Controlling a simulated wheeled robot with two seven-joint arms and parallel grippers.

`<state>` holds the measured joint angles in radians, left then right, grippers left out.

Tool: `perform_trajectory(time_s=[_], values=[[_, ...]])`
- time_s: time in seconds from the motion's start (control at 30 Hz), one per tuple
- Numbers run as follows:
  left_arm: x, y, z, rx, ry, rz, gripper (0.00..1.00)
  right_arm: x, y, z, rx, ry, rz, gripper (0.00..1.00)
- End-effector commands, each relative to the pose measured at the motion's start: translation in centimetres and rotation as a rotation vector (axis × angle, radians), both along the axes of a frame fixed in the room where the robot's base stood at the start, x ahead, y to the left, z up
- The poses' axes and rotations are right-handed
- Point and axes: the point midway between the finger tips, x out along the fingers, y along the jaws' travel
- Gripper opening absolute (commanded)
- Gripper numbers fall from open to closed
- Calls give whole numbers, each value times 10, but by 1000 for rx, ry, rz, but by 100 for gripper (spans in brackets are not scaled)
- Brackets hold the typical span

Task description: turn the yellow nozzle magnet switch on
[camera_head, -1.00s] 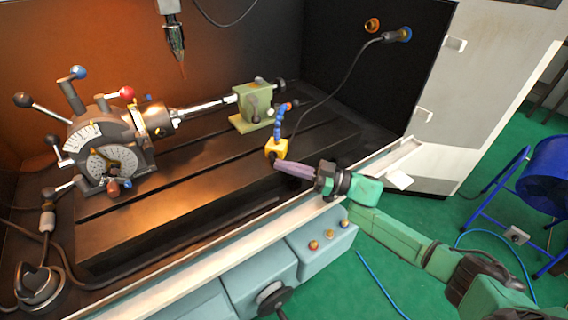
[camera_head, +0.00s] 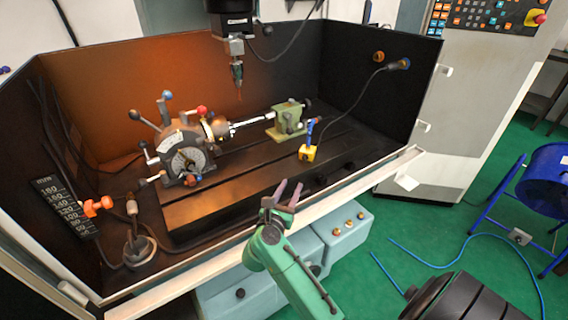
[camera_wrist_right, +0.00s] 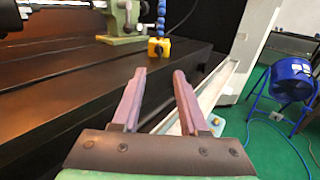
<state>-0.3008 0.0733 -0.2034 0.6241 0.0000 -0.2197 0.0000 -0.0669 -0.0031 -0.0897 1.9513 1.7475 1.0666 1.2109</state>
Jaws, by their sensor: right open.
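The yellow nozzle magnet (camera_head: 307,152) is a small yellow block with a blue segmented hose rising from it. It sits on the right end of the dark slotted machine table (camera_head: 240,185). In the right wrist view the yellow block (camera_wrist_right: 159,48) stands beyond the fingers, with a dark round spot on its front face; the switch's state is too small to tell. My right gripper (camera_head: 286,190) is open and empty near the enclosure's front edge, apart from the block. It also shows in the right wrist view (camera_wrist_right: 160,95), with two purple fingers spread. My left gripper is not in view.
An indexing chuck (camera_head: 185,155) with ball-ended levers stands on the left of the table, and a green tailstock (camera_head: 287,118) stands behind the magnet. A spindle tool (camera_head: 238,75) hangs above. The light front rail (camera_head: 350,185) runs below the table. The table's front middle is clear.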

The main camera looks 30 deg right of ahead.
Motion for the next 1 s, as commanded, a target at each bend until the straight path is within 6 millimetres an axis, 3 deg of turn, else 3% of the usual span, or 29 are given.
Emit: perform_trajectory(time_s=[0.13, 0.4, 0.6, 0.83, 0.93, 1.0], values=[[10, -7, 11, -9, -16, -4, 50, 22, -30, 5, -7, -2, -1, 43], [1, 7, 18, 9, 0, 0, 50, 62, -87, 4, -9, 0, -1, 43], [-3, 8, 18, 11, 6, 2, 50, 75, -104, 2, -6, 0, 0, 43], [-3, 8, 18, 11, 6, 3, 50, 76, -104, 2, -6, 0, 1, 43], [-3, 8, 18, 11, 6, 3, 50, 76, -104, 2, -6, 0, 1, 5], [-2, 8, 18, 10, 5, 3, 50, 76, -104, 1, -6, 0, 1, 0]])
